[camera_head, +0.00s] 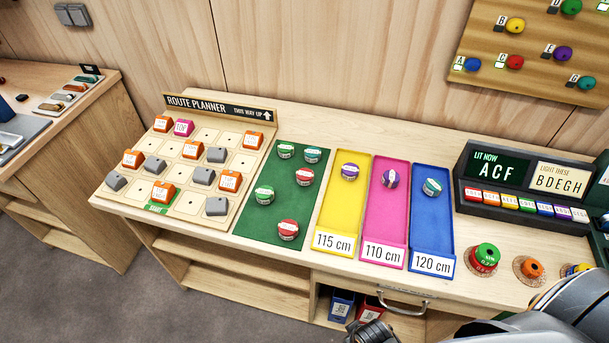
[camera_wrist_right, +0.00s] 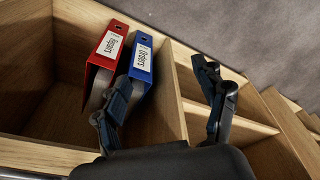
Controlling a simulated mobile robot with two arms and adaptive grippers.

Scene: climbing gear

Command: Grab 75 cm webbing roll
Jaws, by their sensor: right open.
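Several small round webbing rolls lie on the green mat (camera_head: 258,222): a green roll (camera_head: 286,151), a teal roll (camera_head: 312,155), a red roll (camera_head: 305,176), another green roll (camera_head: 264,195) and another red roll (camera_head: 288,229). Their labels are too small to read, so I cannot tell which is 75 cm. My right gripper (camera_wrist_right: 165,78) is open and empty in the right wrist view, with its fingers spread over the shelf compartments below the tabletop. In the head view, a dark part of it shows at the bottom edge. My left gripper is not in view.
Yellow (camera_head: 333,213), pink (camera_head: 384,221) and blue (camera_head: 431,222) trays each hold one roll. The route planner board (camera_head: 204,137) stands left of the mat. A red binder (camera_wrist_right: 108,45) and blue binder (camera_wrist_right: 138,58) stand in the shelf. A drawer handle (camera_head: 405,292) protrudes from the front.

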